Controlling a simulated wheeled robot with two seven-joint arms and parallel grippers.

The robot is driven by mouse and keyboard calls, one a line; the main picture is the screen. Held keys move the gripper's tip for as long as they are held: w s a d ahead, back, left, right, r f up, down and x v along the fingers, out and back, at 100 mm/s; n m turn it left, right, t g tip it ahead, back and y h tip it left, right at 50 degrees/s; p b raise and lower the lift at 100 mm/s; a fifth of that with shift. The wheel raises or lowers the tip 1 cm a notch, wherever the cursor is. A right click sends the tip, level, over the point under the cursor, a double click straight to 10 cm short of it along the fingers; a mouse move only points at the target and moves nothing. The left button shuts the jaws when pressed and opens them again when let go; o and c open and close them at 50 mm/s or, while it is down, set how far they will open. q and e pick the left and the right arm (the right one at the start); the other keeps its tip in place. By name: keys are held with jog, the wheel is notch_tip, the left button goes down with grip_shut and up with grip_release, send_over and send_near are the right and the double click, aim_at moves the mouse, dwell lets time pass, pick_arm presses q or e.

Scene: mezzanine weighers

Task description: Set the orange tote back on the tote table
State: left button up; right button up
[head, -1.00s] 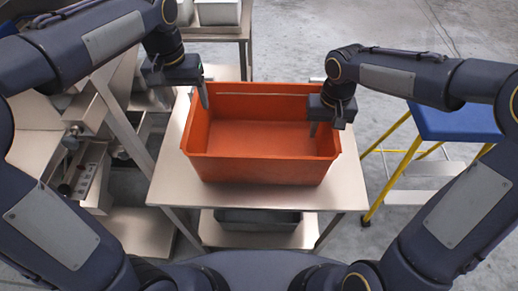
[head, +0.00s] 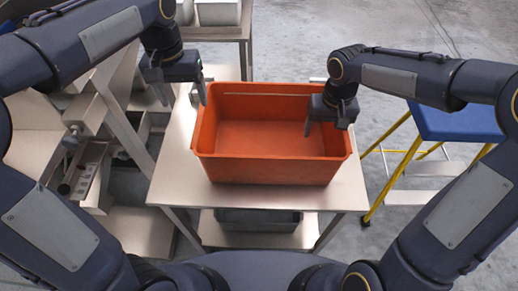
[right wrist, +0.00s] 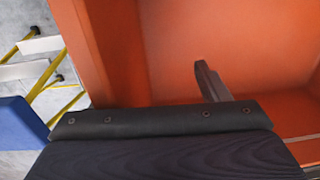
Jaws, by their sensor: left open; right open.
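The orange tote (head: 270,169) stands upright and empty on the steel tote table (head: 180,185), in the middle of the head view. My left gripper (head: 184,93) is open at the tote's left side, with one finger close to the left rim; I cannot tell whether it touches. My right gripper (head: 325,122) is open at the right rim, with a finger inside the tote. In the right wrist view the tote's orange wall (right wrist: 85,45) and one finger (right wrist: 210,82) inside it show; the other finger is hidden.
A blue-topped step stool with yellow legs (head: 455,122) stands to the right. Steel weighing machinery (head: 95,125) is at the left. A grey bin (head: 258,218) sits on the shelf below. Another table with pale bins (head: 218,13) is behind.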

jog(key=d+r, duration=0.1)
jog(key=r, duration=0.1)
jog(key=d+r, duration=0.1)
jog(key=r, duration=0.2)
jog(key=d+r, duration=0.2)
jog(key=r, duration=0.1)
